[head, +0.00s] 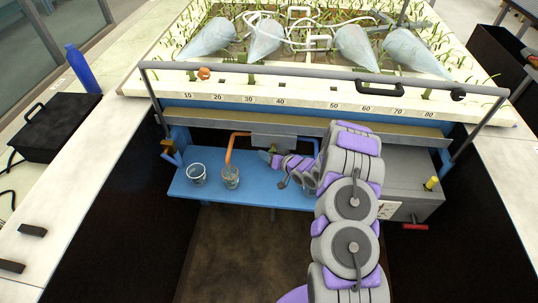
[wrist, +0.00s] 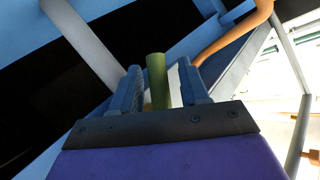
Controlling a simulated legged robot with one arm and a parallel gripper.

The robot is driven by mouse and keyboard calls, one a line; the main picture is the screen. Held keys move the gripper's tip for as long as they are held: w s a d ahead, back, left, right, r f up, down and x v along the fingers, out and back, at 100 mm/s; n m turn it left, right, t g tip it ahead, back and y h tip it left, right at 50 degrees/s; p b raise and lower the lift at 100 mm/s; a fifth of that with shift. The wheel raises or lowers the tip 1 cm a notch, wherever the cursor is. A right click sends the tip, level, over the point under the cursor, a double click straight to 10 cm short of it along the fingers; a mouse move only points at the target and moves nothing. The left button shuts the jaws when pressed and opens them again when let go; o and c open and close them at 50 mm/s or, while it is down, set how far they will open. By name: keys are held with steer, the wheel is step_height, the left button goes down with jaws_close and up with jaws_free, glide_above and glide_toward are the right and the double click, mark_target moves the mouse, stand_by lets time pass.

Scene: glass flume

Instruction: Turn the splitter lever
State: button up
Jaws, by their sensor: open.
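My gripper (head: 271,159) is at the end of my grey and purple arm, under the front of the flume and just right of the orange pipe (head: 232,147). In the wrist view my gripper (wrist: 162,78) is open, with one blue finger on each side of a green cylindrical handle (wrist: 157,82), which looks like the splitter lever. The handle stands between the fingers; I cannot tell whether either finger touches it. Its lower end is hidden by the gripper's dark bracket. In the head view I cannot clearly tell the handle from the fingertips.
Below, a blue shelf (head: 265,194) holds a glass cup (head: 197,175) and another (head: 231,179) under the orange pipe. A grey box (head: 410,180) with a yellow knob (head: 431,184) and red handle (head: 415,227) stands right. A grey rail (head: 320,75) crosses above.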

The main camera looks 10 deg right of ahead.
steer(key=shift+d, duration=0.1)
jaws_close()
steer(key=shift+r+p, duration=0.1)
steer(key=shift+p, duration=0.3)
steer(key=shift+d+n+g+h+p, duration=0.2)
steer(key=shift+n+g+h+p, duration=0.4)
steer(key=shift+h+p, duration=0.5)
steer(key=shift+s+d+f+n+g+h+p, duration=0.1)
steer(key=shift+d+n+g+h+p, duration=0.2)
steer(key=shift+h, duration=0.35)
steer(key=shift+s+d+f+n+g+h, duration=0.1)
steer(key=shift+n+g+h, duration=0.3)
steer(key=shift+h, duration=0.25)
steer(key=shift+w, duration=0.1)
jaws_free()
